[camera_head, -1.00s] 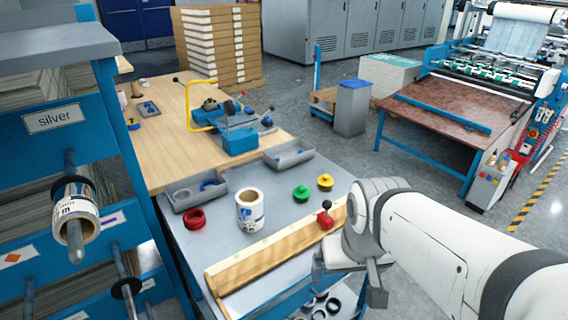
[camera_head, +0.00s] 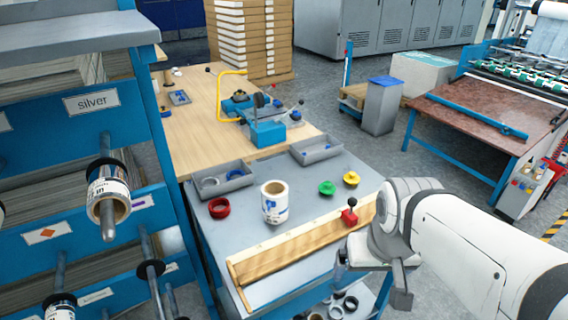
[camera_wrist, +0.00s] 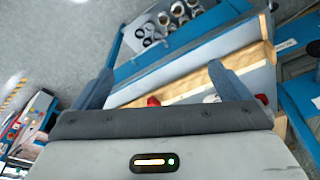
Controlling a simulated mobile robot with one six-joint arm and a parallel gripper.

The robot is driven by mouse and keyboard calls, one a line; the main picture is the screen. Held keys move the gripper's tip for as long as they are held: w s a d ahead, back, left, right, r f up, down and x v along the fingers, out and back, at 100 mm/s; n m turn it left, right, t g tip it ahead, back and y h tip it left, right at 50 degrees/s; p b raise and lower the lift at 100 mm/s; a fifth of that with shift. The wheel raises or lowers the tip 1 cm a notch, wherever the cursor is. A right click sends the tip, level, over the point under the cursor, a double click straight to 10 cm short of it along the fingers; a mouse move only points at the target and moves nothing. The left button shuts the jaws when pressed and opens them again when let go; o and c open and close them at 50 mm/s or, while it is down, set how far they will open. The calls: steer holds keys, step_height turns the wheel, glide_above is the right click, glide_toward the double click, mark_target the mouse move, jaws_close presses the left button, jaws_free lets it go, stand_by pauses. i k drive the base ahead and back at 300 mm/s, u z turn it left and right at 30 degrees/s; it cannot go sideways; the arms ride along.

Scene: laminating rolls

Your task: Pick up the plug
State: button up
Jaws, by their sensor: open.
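A green plug-like piece (camera_head: 327,188) and a yellow one (camera_head: 351,178) stand on the grey table top behind the wooden rail. A red ring-shaped piece (camera_head: 219,208) lies further left. I cannot tell which of them the task calls the plug. A red knob (camera_head: 350,216) stands at the rail. My gripper (camera_wrist: 163,80) is open and empty in the wrist view, its two fingers wide apart. In the head view it hangs at the table's front right, apart from these pieces. In the wrist view a red part (camera_wrist: 153,101) shows partly behind the gripper body.
A white roll (camera_head: 274,203) stands beside the wooden rail (camera_head: 300,244). Two grey trays (camera_head: 226,181) (camera_head: 317,150) sit at the table's back edge. A blue rack with rolls on pegs (camera_head: 108,193) stands at left. Rings lie on a lower shelf (camera_head: 335,305).

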mark_target(325, 188)
steer(key=u, duration=2.65)
steer(key=k, duration=1)
steer(key=z, duration=1.95)
steer(key=i, duration=1)
steer(key=z, duration=0.05)
